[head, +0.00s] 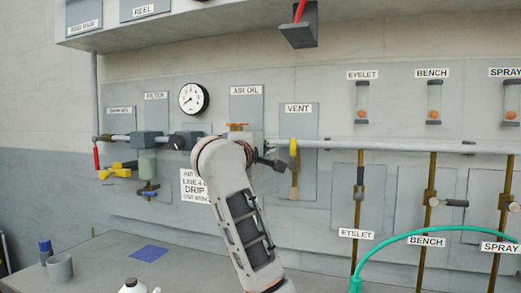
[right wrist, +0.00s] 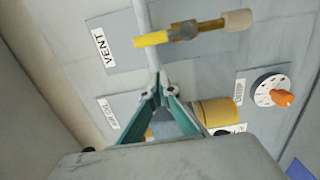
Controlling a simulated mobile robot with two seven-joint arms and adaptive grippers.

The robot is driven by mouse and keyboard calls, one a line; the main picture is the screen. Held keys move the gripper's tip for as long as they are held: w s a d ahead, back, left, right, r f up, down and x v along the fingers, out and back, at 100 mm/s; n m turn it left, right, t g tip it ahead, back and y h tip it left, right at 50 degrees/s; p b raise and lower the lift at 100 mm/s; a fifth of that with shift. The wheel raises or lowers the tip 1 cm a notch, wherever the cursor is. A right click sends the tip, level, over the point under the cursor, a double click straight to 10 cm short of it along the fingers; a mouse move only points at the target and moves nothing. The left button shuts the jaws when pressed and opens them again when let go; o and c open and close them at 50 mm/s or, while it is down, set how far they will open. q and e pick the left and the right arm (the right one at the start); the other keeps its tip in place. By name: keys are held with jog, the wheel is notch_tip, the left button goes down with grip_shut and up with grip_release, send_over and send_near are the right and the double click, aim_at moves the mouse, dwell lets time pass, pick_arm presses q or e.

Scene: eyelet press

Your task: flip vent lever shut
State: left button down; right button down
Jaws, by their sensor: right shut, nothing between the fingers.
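The vent valve sits under the VENT label (head: 298,108) on a grey plate. Its yellow vent lever (head: 293,147) stands upright in the head view, in line with the brass drop pipe (head: 295,180) below it. In the right wrist view the yellow lever (right wrist: 152,39) crosses in front of the grey pipe, and the brass stem (right wrist: 208,26) ends in a pale tip (right wrist: 237,20). My right gripper (head: 279,165) is shut and empty, just left of the valve. Its teal-sided fingers (right wrist: 158,88) show apart from the lever. My left gripper is out of view.
The grey main pipe (head: 390,146) runs along the wall. A gauge (head: 193,98), the filter unit and a red handle (head: 96,158) are to the left. Brass drops with valves and a green hose (head: 440,232) are to the right. A cup (head: 60,268) stands on the bench.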

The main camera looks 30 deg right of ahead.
aim_at(293, 153)
jog(key=shift+s+d+r, duration=0.15)
jog(key=shift+s+d, duration=1.05)
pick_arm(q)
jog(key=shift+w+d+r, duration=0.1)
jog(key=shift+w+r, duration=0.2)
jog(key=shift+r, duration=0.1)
pick_arm(e)
jog(key=shift+d, duration=0.15)
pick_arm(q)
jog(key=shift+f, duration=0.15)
pick_arm(e)
jog(key=shift+s, duration=0.1)
jog(key=shift+d+m, duration=0.1)
jog(key=shift+m, duration=0.2)
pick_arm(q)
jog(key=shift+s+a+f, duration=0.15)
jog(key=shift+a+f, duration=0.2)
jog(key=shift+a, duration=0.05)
pick_arm(e)
jog(key=shift+s, duration=0.1)
